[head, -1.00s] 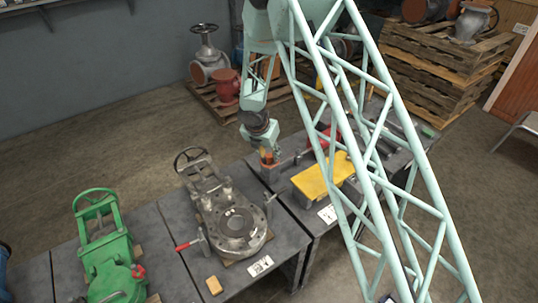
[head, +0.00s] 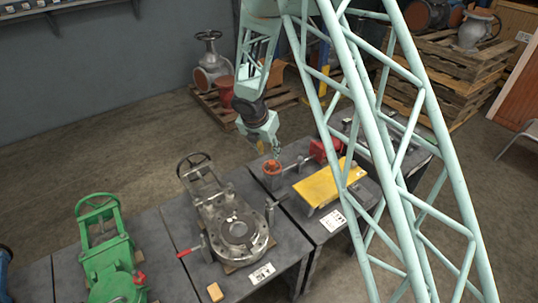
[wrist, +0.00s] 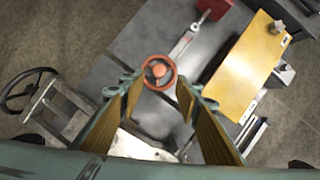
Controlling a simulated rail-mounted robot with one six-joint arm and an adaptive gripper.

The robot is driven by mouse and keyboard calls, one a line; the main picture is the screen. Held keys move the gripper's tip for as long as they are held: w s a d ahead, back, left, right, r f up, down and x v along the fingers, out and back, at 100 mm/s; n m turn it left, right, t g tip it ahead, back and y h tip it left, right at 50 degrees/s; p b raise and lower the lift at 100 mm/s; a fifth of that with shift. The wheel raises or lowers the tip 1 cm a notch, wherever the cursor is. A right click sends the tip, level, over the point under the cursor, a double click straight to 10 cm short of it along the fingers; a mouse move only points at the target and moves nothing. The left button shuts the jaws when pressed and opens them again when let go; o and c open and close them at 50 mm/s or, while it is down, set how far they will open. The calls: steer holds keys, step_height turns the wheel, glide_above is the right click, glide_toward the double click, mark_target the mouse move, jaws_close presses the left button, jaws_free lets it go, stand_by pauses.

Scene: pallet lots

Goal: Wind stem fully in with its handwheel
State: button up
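A small orange-red handwheel (head: 272,167) sits at the near left end of a grey vise-like fixture on the right table. It also shows from above in the wrist view (wrist: 172,84), with a hub and spokes, partly between and beyond my fingertips. A grey bar (wrist: 186,44) runs from near the wheel toward a red block (wrist: 214,8). My gripper (head: 276,150) is above the wheel and apart from it in the head view. In the wrist view my gripper (wrist: 160,88) is open, its yellow-padded fingers spread with nothing held. How far the stem sticks out cannot be told.
A yellow plate (head: 330,183) lies right of the wheel. A grey valve (head: 240,228) with a dark handwheel (head: 194,166) and a green valve (head: 105,255) stand on tables to the left. Pallets (head: 440,80) are stacked behind. Open floor lies behind the tables.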

steer(key=shift+v, duration=1.3)
steer(key=w+n+g, duration=0.1)
steer(key=n, duration=0.6)
steer(key=w+d+r+n+g+y, duration=0.1)
steer(key=w+n, duration=0.1)
steer(key=n, duration=0.5)
steer(key=w+d+r+n+g, duration=0.1)
steer(key=n+g, duration=0.1)
steer(key=n, duration=0.5)
steer(key=shift+w+n+y, duration=0.3)
steer(key=shift+w+y, duration=0.1)
stand_by(0.9)
steer(key=shift+f, duration=0.1)
